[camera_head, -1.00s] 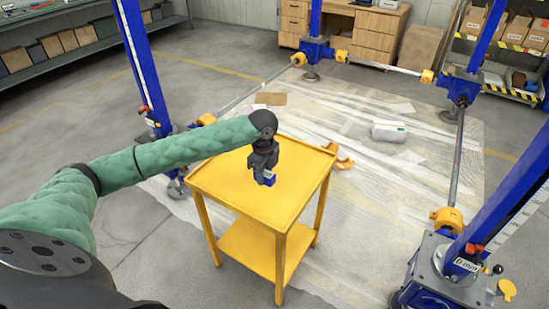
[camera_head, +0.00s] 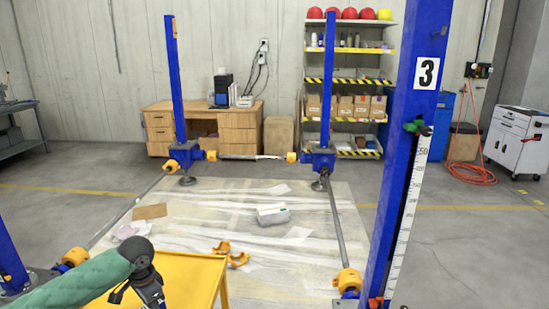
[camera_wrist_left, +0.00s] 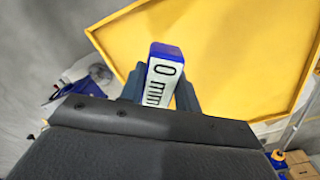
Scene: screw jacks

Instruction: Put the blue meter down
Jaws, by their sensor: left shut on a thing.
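The blue meter (camera_wrist_left: 165,50) shows in the left wrist view, with a blue end and a white face reading "0 mm". My left gripper (camera_wrist_left: 160,88) is shut on it, one finger on each side. The yellow cart (camera_wrist_left: 225,45) lies behind and below the meter; I cannot tell whether the meter touches its top. In the head view, the cart (camera_head: 185,275) is cut off at the bottom left. My left gripper (camera_head: 148,285) is partly in that frame, and the meter is not visible there. My right gripper is in neither view.
A blue jack column marked 3 (camera_head: 415,120) stands close on the right. Other blue jacks (camera_head: 183,155) are joined by grey bars with orange clamps. A grey-white box (camera_head: 273,214) and orange parts (camera_head: 230,254) lie on the floor sheet. A wooden desk (camera_head: 205,125) stands behind.

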